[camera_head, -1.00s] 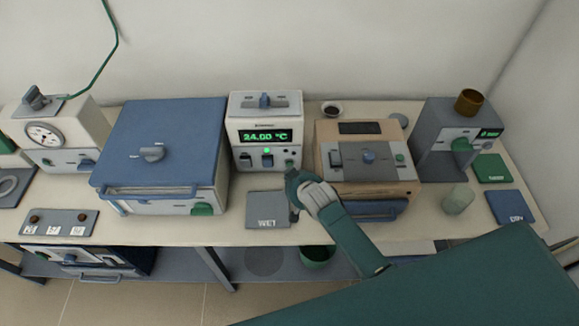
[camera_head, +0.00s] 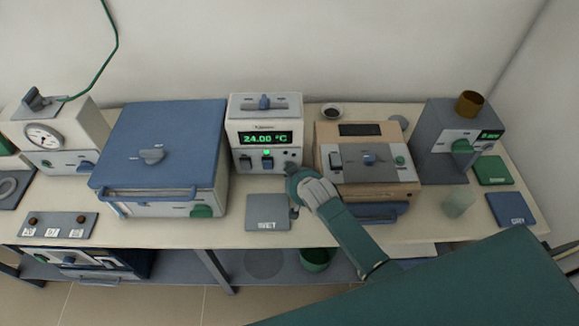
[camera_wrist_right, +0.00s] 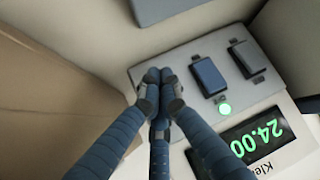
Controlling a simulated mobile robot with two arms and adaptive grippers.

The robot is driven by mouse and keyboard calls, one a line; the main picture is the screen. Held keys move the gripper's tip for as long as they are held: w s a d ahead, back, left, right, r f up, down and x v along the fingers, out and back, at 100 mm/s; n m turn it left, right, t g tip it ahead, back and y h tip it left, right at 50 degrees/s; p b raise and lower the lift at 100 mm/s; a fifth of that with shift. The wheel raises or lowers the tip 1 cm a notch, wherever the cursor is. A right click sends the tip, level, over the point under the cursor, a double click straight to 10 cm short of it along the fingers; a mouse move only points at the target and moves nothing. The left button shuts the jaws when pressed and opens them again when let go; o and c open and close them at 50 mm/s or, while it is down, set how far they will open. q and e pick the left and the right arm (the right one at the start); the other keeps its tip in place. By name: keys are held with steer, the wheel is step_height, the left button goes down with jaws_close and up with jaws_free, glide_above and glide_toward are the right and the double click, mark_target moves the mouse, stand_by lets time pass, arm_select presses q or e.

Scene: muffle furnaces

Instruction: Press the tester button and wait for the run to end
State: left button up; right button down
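The beige unit (camera_head: 265,108) at the back middle has a lit display (camera_head: 265,138) reading 24.00 °C, a lit green lamp (camera_head: 266,153) and two dark rocker switches. I cannot tell for sure that it is the tester. My right gripper (camera_head: 296,181) is just in front of its lower right corner. In the right wrist view, the gripper's fingertips (camera_wrist_right: 160,80) are together over the panel (camera_wrist_right: 205,65), beside the blue switch (camera_wrist_right: 208,77) and green lamp (camera_wrist_right: 224,109). They hide any button beneath them, and I cannot tell whether they touch. My left gripper is out of view.
A blue-lidded furnace (camera_head: 165,130) stands on the left, and a tan unit (camera_head: 330,130) close on the right. A grey WET mat (camera_head: 268,212) lies in front. A glass (camera_head: 458,201), a DRY mat (camera_head: 511,209) and a grey device (camera_head: 437,125) are further right.

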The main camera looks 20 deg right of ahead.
steer(key=shift+w, duration=0.15)
stand_by(0.6)
steer(key=shift+w+d, duration=0.1)
steer(key=shift+w, duration=0.2)
steer(key=shift+w+d, duration=0.15)
steer(key=shift+w, duration=0.3)
stand_by(0.6)
steer(key=shift+r, duration=0.1)
steer(key=shift+s+p, duration=0.45)
steer(key=shift+s, duration=0.15)
steer(key=shift+s+a, duration=0.25)
steer(key=shift+s, duration=0.05)
